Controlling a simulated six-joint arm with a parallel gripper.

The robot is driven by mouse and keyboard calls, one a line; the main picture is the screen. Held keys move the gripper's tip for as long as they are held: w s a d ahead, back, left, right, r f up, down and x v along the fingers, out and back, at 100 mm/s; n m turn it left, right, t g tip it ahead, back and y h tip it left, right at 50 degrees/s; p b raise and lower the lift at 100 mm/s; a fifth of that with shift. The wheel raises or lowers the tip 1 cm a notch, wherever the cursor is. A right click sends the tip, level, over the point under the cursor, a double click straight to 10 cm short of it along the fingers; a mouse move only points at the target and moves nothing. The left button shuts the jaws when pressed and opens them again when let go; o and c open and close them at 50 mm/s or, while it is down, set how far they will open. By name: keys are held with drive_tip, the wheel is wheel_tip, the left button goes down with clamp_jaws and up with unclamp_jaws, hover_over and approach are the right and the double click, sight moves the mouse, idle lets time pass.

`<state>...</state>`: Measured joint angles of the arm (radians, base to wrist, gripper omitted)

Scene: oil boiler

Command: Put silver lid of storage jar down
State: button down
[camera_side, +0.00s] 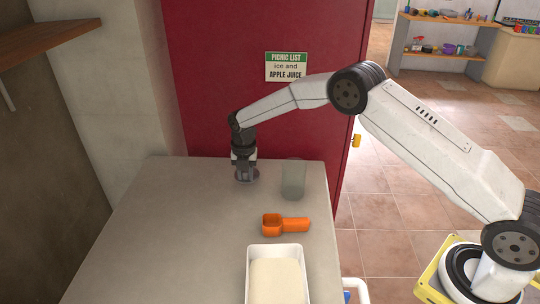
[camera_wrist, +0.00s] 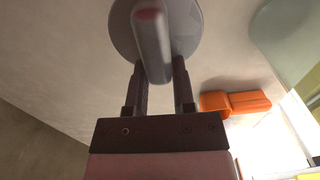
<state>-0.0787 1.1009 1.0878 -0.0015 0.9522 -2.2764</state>
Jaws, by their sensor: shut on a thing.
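The silver lid (camera_wrist: 124,38) is a round grey disc with an upright handle on top. My gripper (camera_wrist: 158,75) is shut on the lid's handle (camera_wrist: 151,45), with one finger on each side of it. In the side view my gripper (camera_side: 246,172) points down over the far part of the grey table, with the lid (camera_side: 247,179) just under its fingers. The lid is at or very near the table top; I cannot tell whether it touches. The storage jar (camera_side: 293,179), a translucent grey-green cylinder, stands upright to the right of my gripper. It shows in part in the wrist view (camera_wrist: 290,35).
An orange scoop (camera_side: 285,224) lies on the table (camera_side: 165,230) in front of the jar. A white tray (camera_side: 249,275) with pale contents is at the front edge. The table's left half is clear. A red door (camera_side: 215,80) with a sign stands behind.

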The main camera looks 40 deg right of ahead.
sight(245, 179)
drive_tip(key=shift+w+f, duration=0.15)
drive_tip(key=shift+f, duration=1.5)
drive_tip(key=shift+f, duration=0.2)
drive_tip(key=shift+c, duration=2.3)
unclamp_jaws()
drive_tip(key=shift+r, duration=0.2)
wheel_tip(245, 179, up, 12)
